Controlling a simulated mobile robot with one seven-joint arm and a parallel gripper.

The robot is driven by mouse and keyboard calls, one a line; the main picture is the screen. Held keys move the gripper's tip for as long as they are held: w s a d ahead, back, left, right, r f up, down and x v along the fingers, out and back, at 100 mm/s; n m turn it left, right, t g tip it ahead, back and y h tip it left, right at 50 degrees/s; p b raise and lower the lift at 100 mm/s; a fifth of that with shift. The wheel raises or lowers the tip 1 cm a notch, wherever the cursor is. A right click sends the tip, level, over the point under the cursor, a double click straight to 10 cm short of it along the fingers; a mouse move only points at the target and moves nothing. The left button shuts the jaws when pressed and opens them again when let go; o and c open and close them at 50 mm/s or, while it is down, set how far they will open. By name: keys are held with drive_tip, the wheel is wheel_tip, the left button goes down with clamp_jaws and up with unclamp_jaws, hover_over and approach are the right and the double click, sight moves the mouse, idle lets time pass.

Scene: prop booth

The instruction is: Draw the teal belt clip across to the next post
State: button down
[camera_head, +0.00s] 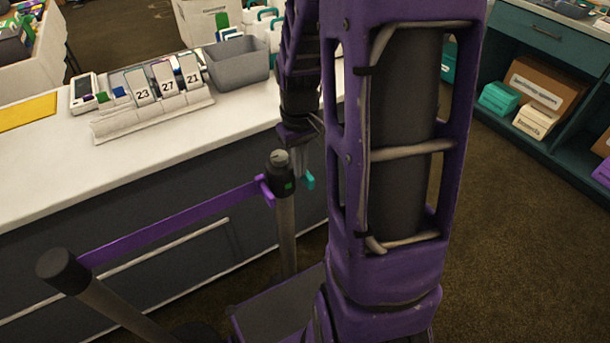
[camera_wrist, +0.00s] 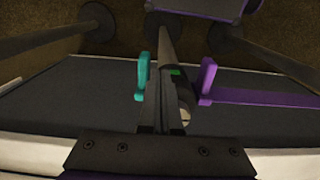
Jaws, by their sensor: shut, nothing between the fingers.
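The teal belt clip (camera_head: 308,180) sits at the right side of the middle post (camera_head: 285,225), low by its dark head. In the wrist view the teal clip (camera_wrist: 141,76) stands left of that post (camera_wrist: 174,75). My gripper (camera_head: 302,172) is beside the post head, close to the teal clip. In the wrist view my gripper (camera_wrist: 160,70) is shut and empty, its fingers between the clip and the post; contact cannot be told. Another post (camera_wrist: 50,38) stands at the left in the wrist view; my arm may hide it in the head view.
A purple belt (camera_head: 170,222) runs from the middle post to a left post (camera_head: 105,300). A white-topped counter (camera_head: 60,165) runs behind, bearing a number stand (camera_head: 155,110) and a grey bin (camera_head: 237,65). Shelves with boxes (camera_head: 545,85) stand at right. Carpet (camera_head: 510,240) is clear at right.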

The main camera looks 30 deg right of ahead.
drive_tip(key=shift+f, duration=0.1)
idle(0.5)
wheel_tip(320, 180, down, 6)
drive_tip(key=b, duration=0.4)
drive_tip(key=shift+r, duration=0.2)
idle(0.4)
drive_tip(key=w+d+p, duration=0.1)
drive_tip(key=d+p, duration=0.3)
drive_tip(key=d, duration=3.3)
drive_tip(key=shift+w, duration=0.15)
idle(0.5)
wheel_tip(320, 180, up, 8)
drive_tip(key=p, duration=0.5)
idle(0.4)
idle(0.3)
